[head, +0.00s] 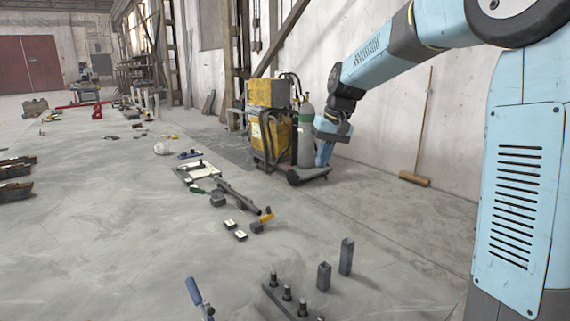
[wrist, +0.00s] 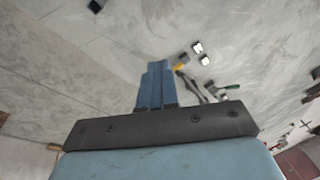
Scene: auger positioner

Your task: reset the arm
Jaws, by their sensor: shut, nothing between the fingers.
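My arm reaches from the upper right of the head view, with its light-blue links slanting down to the left. My gripper (head: 323,160) hangs at its end, pointing downward in front of the welding cart and beside the gas cylinder. In the wrist view my gripper (wrist: 160,66) shows as two blue fingers side by side, closed together beyond a dark bar. Nothing is held between the fingers, and they appear clear of the floor.
A yellow welding machine (head: 266,95) and a grey gas cylinder (head: 306,132) stand near the wall. A broom (head: 415,179) leans there. Tools, clamps (head: 262,221), magnets (head: 235,231) and grey posts (head: 346,256) lie or stand on the floor.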

